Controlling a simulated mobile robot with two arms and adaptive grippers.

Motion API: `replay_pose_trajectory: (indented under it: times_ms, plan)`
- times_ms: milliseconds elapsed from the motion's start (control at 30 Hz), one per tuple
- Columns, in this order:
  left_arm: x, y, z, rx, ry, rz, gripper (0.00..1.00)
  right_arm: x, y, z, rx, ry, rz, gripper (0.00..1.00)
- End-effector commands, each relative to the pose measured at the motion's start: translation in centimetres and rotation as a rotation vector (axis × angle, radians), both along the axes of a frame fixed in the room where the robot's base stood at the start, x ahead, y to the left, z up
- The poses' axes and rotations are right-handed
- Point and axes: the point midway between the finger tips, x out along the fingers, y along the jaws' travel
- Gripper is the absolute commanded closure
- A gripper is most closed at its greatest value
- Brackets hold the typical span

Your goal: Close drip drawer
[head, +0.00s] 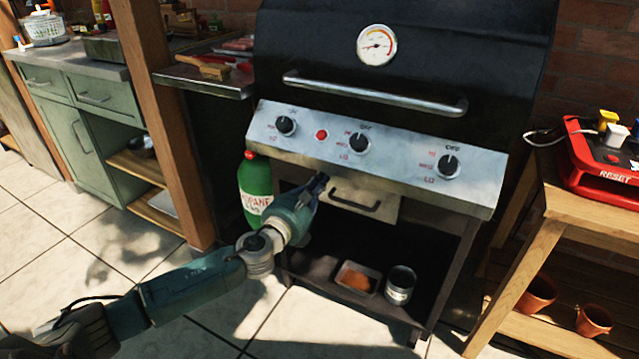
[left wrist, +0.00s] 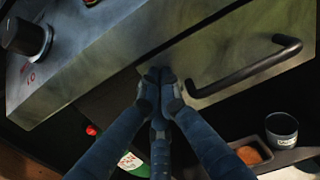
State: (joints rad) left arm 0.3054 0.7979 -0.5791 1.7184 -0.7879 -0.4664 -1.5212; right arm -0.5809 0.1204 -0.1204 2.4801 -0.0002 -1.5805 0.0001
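The drip drawer (head: 390,211) is a pale metal front with a dark bar handle (head: 354,204), below the grill's control panel (head: 400,160). My left gripper (head: 319,182) is at the drawer's left end, left of the handle. In the left wrist view the drawer front (left wrist: 225,60) and its handle (left wrist: 245,72) lie to the right of my left gripper (left wrist: 160,75). Its fingertips are together with nothing seen between them, at or very near the drawer's left part; I cannot tell if they touch. How far the drawer stands out is unclear. My right gripper is out of view.
A green propane bottle (head: 255,187) stands left of my gripper. A tray (head: 358,278) and a can (head: 400,285) are on the shelf below. A wooden post (head: 165,120) is at left, a wooden table (head: 585,210) at right.

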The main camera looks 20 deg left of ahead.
Motion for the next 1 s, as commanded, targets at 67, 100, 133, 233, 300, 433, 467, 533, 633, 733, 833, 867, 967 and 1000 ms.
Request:
replay_pose_trajectory:
  times_ms: [67, 100, 133, 233, 300, 433, 467, 533, 633, 733, 833, 867, 967, 1000]
  plan:
    - [0.0, 0.0, 0.0, 0.0, 0.0, 0.0, 1.0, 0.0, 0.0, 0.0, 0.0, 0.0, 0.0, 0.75]
    - [0.0, 0.0, 0.0, 0.0, 0.0, 0.0, 1.0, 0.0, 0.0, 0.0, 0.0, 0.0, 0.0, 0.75]
    - [0.0, 0.0, 0.0, 0.0, 0.0, 0.0, 1.0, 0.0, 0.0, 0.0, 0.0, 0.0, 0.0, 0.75]
    - [0.1, 0.0, 0.0, -0.001, 0.0, 0.0, 1.0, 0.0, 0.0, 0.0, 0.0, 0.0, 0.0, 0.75]
    - [0.7, 0.1, 0.1, -0.001, -0.002, 0.002, 1.0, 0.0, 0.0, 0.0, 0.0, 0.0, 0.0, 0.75]
    - [3.0, 0.0, 0.2, -0.002, -0.004, 0.004, 1.0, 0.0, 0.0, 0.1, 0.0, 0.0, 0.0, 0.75]
    - [3.5, 0.0, 0.1, -0.002, -0.003, 0.004, 1.0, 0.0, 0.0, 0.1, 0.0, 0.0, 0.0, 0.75]
    - [4.3, -0.1, 0.1, -0.001, -0.002, 0.003, 1.0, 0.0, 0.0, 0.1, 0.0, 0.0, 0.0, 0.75]
    - [4.9, -0.2, 0.1, -0.001, -0.001, 0.001, 1.0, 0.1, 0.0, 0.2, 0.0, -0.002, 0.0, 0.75]
    - [4.9, -0.2, 0.2, -0.001, -0.003, 0.001, 1.0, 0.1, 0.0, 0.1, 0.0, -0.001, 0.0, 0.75]
    - [4.9, -0.1, 0.3, -0.001, -0.004, 0.001, 1.0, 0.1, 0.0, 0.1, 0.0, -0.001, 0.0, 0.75]
    - [4.9, -0.1, 0.3, -0.001, -0.004, 0.002, 1.0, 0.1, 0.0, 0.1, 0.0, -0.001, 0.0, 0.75]
    - [5.0, -0.1, 0.4, -0.001, -0.006, 0.002, 1.0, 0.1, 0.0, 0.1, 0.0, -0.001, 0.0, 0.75]
    - [5.0, 0.0, 0.4, -0.001, -0.006, 0.002, 1.0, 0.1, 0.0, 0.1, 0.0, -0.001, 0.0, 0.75]
